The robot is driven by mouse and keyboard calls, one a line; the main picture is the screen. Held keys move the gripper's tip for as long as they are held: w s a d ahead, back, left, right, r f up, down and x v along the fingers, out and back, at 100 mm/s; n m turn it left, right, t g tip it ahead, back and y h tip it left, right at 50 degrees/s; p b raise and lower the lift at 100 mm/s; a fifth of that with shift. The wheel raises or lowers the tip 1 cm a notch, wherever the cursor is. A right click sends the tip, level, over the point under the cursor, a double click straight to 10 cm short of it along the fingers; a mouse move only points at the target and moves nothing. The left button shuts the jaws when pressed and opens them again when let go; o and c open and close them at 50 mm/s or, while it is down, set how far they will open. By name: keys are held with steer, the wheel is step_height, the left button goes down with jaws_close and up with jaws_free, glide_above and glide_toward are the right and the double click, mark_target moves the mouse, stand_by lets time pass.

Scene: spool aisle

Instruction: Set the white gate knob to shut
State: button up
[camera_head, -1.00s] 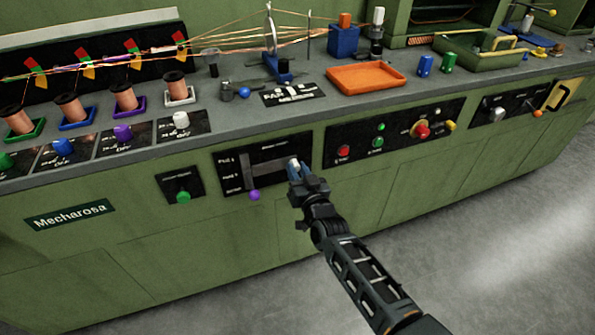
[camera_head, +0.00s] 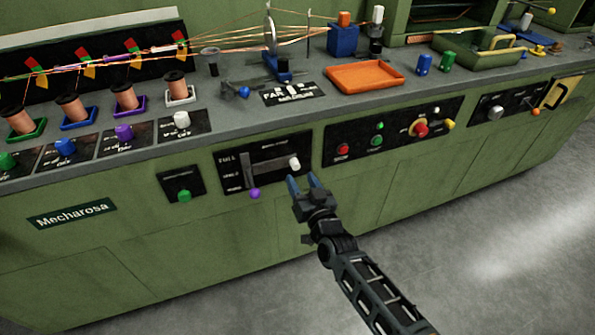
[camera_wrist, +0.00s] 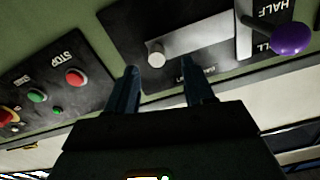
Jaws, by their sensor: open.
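A white knob (camera_head: 294,162) stands at the right end of a horizontal slot on the black front panel (camera_head: 232,187), whose left side carries the word FULL. A purple knob (camera_head: 254,193) sits low at the panel's left part. In the wrist view the white knob (camera_wrist: 155,54) and purple knob (camera_wrist: 290,34) both show, with HALF printed near the purple one. My gripper (camera_head: 303,179) is open and empty, just below and right of the white knob, apart from it. In the wrist view its fingers (camera_wrist: 162,70) point toward the knob. Another white knob (camera_head: 181,120) stands on the counter top.
A green knob (camera_head: 184,196) is on a small panel to the left. To the right, a panel has red (camera_head: 342,149) and green (camera_head: 376,141) buttons and a red knob (camera_head: 421,130). An orange tray (camera_head: 365,78) sits on the counter. The floor in front is clear.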

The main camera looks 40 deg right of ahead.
steer(key=shift+v, duration=1.55)
steer(key=s+a+r+n+y, duration=0.15)
steer(key=s+a, duration=0.25)
steer(key=s, duration=0.7)
steer(key=s+a+r+n+y, duration=0.15)
steer(key=s+a, duration=0.25)
steer(key=s, duration=0.7)
steer(key=s+a+r+n+g+y, duration=0.1)
steer(key=s+a+r, duration=0.1)
steer(key=s+r, duration=0.6)
steer(key=s+a+r+n+g+y, duration=0.1)
steer(key=s+a+r, duration=0.2)
steer(key=s+r, duration=0.4)
steer(key=s, duration=0.2)
steer(key=shift+s+r+n+y, duration=0.3)
steer(key=shift+r+n, duration=0.05)
steer(key=shift+n, duration=0.05)
